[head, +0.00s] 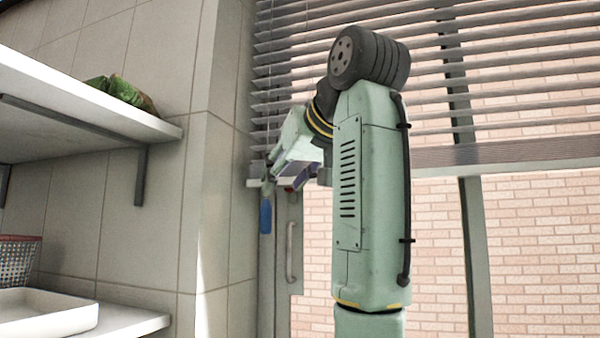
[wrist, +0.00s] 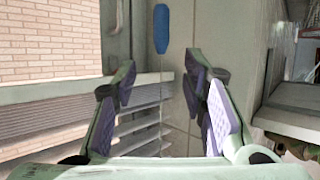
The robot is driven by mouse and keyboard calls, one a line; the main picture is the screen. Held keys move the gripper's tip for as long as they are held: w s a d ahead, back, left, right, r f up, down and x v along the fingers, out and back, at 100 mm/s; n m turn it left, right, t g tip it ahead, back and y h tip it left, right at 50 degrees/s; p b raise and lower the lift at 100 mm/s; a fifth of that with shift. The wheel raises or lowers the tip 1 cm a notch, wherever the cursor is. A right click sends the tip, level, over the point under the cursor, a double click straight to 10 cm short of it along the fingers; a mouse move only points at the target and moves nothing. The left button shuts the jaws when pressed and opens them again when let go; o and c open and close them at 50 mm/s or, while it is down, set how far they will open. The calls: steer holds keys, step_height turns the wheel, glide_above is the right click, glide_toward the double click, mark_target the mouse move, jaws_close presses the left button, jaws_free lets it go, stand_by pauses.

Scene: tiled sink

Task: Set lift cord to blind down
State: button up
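The blind (head: 500,75) has grey horizontal slats and covers the upper part of the window. Its bottom rail (head: 520,153) hangs partway down, with clear glass below. The lift cord's blue handle (head: 265,216) hangs at the window's left side, beside the tiled wall corner. My gripper (head: 277,183) is just above the handle in the head view, partly hidden by my arm. In the wrist view, which looks upside down, my gripper (wrist: 157,80) is open with a wide gap between its fingers. The blue handle (wrist: 161,28) shows beyond the fingertips, apart from them. The cord itself is hard to make out.
A tiled wall (head: 222,190) stands close left of my gripper. White shelves (head: 70,95) on the left hold a green packet (head: 122,92), a basket (head: 20,258) and a white tray (head: 45,313). A window handle (head: 291,252) is below my gripper.

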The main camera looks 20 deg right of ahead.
steer(key=s, duration=0.3)
steer(key=s+d, duration=0.1)
steer(key=s, duration=0.1)
steer(key=shift+s, duration=0.3)
steer(key=shift+c, duration=0.6)
